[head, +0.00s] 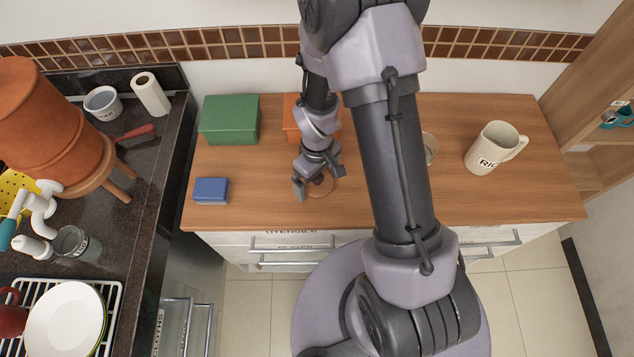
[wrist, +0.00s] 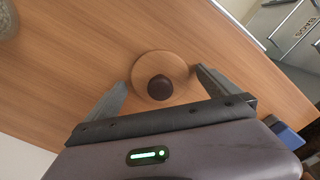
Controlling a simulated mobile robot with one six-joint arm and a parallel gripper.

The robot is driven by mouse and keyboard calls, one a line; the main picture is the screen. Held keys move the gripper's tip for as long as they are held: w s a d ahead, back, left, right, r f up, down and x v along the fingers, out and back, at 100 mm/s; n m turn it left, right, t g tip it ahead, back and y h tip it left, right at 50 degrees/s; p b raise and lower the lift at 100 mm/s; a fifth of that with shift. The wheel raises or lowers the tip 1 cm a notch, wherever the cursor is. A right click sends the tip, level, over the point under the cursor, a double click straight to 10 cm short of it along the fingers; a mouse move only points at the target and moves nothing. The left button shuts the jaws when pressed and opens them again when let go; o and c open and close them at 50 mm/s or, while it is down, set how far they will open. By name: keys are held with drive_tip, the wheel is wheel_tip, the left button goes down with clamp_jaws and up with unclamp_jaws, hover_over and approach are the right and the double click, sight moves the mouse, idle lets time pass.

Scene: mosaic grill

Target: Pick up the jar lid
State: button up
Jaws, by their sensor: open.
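The jar lid is a round, light-brown wooden disc (wrist: 160,66) with a dark round knob (wrist: 159,88) in its middle. It lies on the wooden counter. In the head view the lid (head: 322,190) is partly hidden under my gripper (head: 316,187). In the wrist view my gripper (wrist: 161,88) is open, with one finger on each side of the knob and lid. The fingers appear apart from the knob. I cannot tell the exact height of the fingertips over the lid.
On the wooden counter (head: 490,205) stand a green box (head: 229,120), a blue box (head: 210,191), an orange box (head: 292,122) partly behind my arm, and a cream mug (head: 491,149). A round container (head: 430,148) is partly hidden by my arm. The counter's front edge is close to the lid.

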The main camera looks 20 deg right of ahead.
drive_tip(key=shift+r, duration=0.1)
drive_tip(key=c, duration=1.5)
drive_tip(key=shift+r, duration=0.1)
